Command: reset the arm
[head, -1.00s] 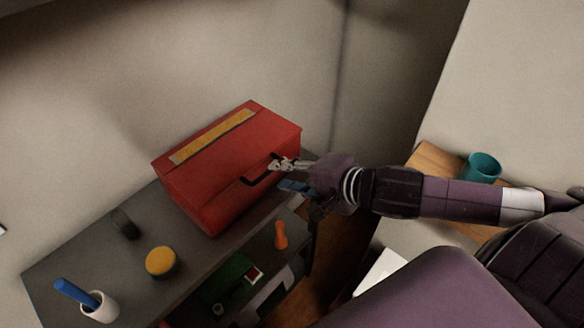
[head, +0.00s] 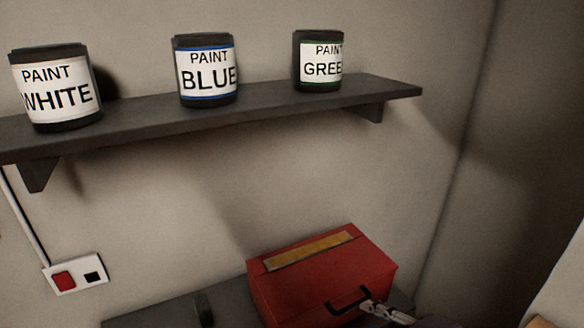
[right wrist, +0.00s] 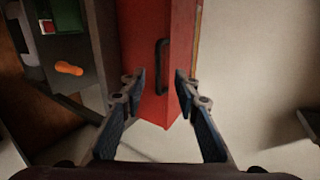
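A red toolbox (head: 282,290) with a yellow strip on its lid stands on the dark bench. Its black handle (head: 350,301) faces my right arm. My right gripper (head: 372,308) is at the handle's right end, low in the head view. In the right wrist view, the open right gripper (right wrist: 160,82) has its two fingers apart, with the handle (right wrist: 161,66) showing between and beyond their tips. I cannot tell whether the fingers reach around it. The red toolbox (right wrist: 144,30) fills the upper middle there. My left gripper is not in view.
A wall shelf (head: 250,112) holds paint cans labelled white (head: 58,88), blue (head: 206,72) and green (head: 318,62). A wall socket (head: 76,275) is at lower left. An orange object (right wrist: 69,68) lies left of the toolbox in the right wrist view.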

